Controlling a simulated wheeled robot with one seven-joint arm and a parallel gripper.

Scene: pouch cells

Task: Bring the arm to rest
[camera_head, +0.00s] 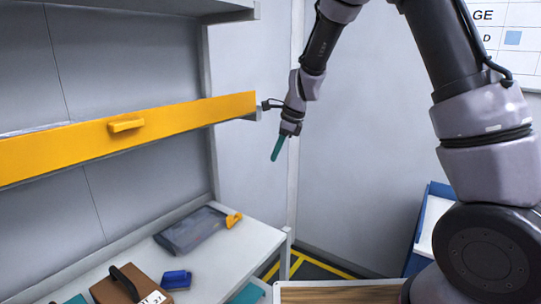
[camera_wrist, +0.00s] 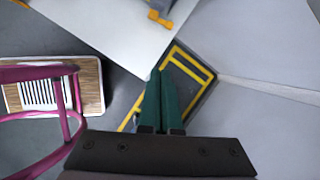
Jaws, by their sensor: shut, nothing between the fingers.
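My gripper (camera_head: 278,148) hangs in the air right of the yellow drawer front, with its green fingers pointing down. In the wrist view my gripper (camera_wrist: 157,75) shows its two green fingers together at the tips, with nothing between them. It is apart from the shelf and the bench. My arm reaches in from the upper right of the head view.
A yellow drawer front (camera_head: 125,135) with a yellow handle spans the left. Below, a white bench (camera_head: 220,262) holds a grey transparent case (camera_head: 190,232), a blue item (camera_head: 175,280) and a brown box (camera_head: 130,290). A pink frame (camera_wrist: 75,115) stands left in the wrist view.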

